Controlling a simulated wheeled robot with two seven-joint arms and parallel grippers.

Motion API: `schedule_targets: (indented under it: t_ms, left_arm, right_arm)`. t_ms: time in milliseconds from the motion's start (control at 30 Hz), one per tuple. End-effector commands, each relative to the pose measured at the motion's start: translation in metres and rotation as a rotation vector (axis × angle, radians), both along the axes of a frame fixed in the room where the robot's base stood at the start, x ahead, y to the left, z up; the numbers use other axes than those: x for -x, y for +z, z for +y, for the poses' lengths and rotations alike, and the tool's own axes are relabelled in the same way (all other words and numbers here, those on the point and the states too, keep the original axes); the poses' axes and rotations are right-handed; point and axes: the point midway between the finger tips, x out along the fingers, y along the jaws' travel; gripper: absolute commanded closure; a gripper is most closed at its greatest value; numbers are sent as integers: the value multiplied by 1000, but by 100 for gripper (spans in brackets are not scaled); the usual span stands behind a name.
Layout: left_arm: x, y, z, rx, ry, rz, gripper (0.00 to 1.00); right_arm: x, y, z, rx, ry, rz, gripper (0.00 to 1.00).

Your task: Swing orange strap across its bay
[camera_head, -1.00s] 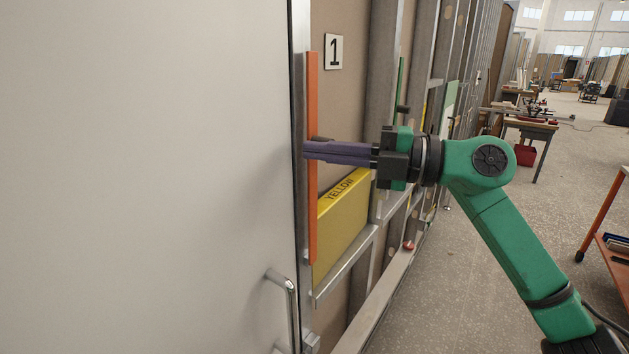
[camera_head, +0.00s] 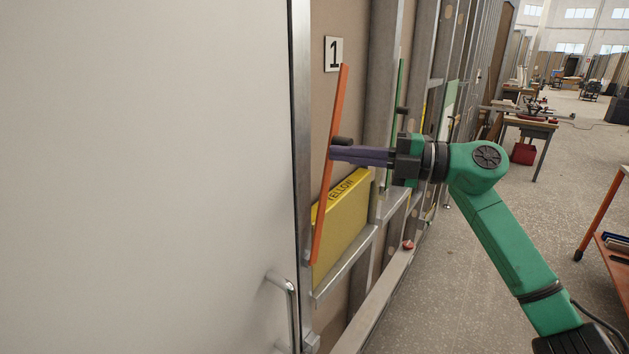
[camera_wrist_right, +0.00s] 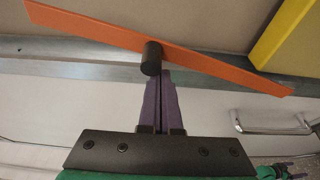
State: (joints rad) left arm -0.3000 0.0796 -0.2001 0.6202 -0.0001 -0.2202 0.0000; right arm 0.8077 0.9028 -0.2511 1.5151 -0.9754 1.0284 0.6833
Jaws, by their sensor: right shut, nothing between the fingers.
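The orange strap (camera_head: 328,170) stands in bay 1, tilted, its top leaning right and its lower end near the left post. A dark knob (camera_head: 343,141) sticks out from its middle. My right gripper (camera_head: 333,153) is shut and empty, its purple fingers at the strap just below the knob. In the right wrist view the shut fingertips (camera_wrist_right: 160,75) are at the black knob (camera_wrist_right: 151,58) on the orange strap (camera_wrist_right: 200,57); whether they touch is hard to tell. A yellow panel (camera_head: 341,222) marked YELLOW sits behind the strap.
A large pale door (camera_head: 150,180) with a metal handle (camera_head: 288,300) fills the left. A metal ledge (camera_head: 345,265) runs under the yellow panel. A green strap (camera_head: 396,130) stands in the bay to the right. Open floor (camera_head: 450,280) lies at right.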

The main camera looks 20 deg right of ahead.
Motion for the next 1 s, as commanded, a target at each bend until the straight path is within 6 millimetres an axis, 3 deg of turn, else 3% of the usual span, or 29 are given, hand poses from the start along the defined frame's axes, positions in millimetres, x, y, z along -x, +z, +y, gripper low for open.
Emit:
schedule_targets:
  t_ms: [667, 1000]
  left_arm:
    - [0, 27, 0, 0, 0, 0, 14]
    - [0, 23, 0, 0, 0, 0, 14]
  right_arm:
    - [-34, -11, -41, -2, -1, 1, 100]
    - [-33, -13, -39, 0, 0, 0, 100]
